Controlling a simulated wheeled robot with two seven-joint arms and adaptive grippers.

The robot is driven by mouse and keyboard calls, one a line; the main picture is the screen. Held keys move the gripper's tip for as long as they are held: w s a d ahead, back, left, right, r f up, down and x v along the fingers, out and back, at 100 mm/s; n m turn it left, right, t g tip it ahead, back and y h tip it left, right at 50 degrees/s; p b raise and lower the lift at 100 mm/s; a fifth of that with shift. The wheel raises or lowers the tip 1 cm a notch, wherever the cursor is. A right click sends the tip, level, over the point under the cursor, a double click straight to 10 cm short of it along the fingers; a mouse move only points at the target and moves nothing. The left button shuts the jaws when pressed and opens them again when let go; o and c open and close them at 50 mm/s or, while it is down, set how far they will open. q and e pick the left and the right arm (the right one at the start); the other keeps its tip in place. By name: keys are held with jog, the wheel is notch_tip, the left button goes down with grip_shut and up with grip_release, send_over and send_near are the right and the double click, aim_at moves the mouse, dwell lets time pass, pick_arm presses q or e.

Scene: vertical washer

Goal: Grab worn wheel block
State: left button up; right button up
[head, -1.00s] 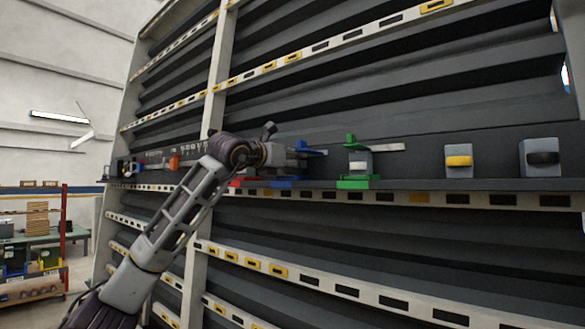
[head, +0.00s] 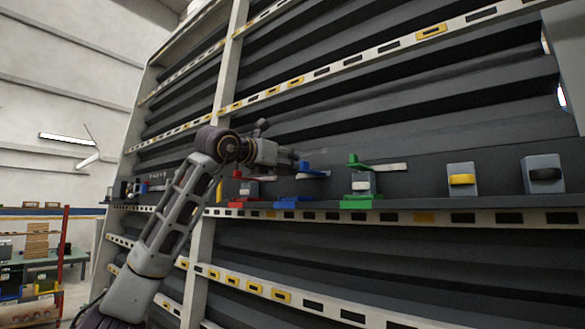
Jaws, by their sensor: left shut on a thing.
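My left gripper (head: 286,157) reaches in from the left at the shelf ledge, a little above the blue fixture (head: 292,202). It is shut on a small dark thing, most likely the worn wheel block, which the fingers and wrist mostly hide. No block shows on the blue fixture's base. A grey block with a pale wheel (head: 249,188) sits in the red fixture (head: 243,203), and another (head: 361,187) sits in the green fixture (head: 361,202). Grey blocks with a yellow wheel (head: 462,180) and a black wheel (head: 543,174) stand further right. My right gripper is not in view.
The blocks and fixtures stand along a narrow ledge (head: 420,217) of the tall dark washer panel. A pale upright post (head: 220,90) stands behind my arm. More small fixtures are at the ledge's left end. The ledge is clear between the green fixture and the yellow-wheel block.

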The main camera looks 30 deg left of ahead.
pick_arm(q)
jog(key=s+a+b, duration=0.1)
jog(key=s+b, duration=0.2)
jog(key=s, duration=1.2)
jog(key=shift+s, duration=0.15)
